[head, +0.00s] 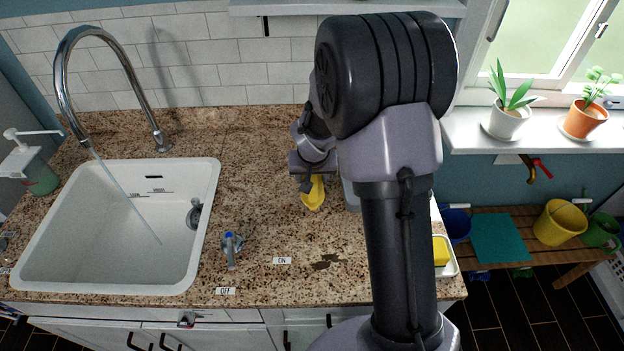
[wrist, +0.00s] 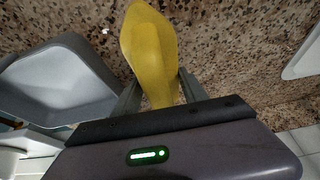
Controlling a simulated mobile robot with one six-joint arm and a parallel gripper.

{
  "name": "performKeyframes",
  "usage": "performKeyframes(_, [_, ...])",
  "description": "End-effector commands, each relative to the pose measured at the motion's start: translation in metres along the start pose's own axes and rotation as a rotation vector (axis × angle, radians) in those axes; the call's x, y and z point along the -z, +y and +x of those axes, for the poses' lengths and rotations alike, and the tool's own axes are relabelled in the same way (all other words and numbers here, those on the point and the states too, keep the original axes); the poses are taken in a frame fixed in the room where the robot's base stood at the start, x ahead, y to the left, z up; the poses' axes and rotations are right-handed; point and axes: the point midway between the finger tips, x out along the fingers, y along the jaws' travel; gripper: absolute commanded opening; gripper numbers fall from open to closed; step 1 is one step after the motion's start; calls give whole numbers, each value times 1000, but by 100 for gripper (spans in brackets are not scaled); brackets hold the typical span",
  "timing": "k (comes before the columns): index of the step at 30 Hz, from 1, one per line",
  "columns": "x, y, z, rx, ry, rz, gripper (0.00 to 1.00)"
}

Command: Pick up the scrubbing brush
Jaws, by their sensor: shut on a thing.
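The yellow scrubbing brush (head: 313,195) is over the granite counter right of the sink, below my gripper (head: 306,178). In the wrist view the brush (wrist: 150,45) shows as a smooth, rounded yellow paddle shape, with no bristles visible. My gripper (wrist: 158,92) has one finger on each side of its narrower end and is shut on it. Its broad end points away from the gripper. I cannot tell whether the brush touches the counter.
A grey tub (wrist: 60,85) stands close beside my gripper, mostly hidden by my arm in the head view. A white sink (head: 110,225) with running water is at left. A yellow sponge (head: 441,250) lies at the counter's right edge. A dark stain (head: 326,261) marks the front counter.

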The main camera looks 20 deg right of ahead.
Motion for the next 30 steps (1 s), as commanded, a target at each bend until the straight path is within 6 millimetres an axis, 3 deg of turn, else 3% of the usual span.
performKeyframes(3, [5, -1, -20, 0, 1, -1, 6])
performKeyframes(15, [-87, -25, -60, 2, 2, -3, 6])
performKeyframes(21, [-120, -33, -79, 1, 1, -2, 6])
performKeyframes(30, [-133, -36, -88, -1, 0, 0, 6])
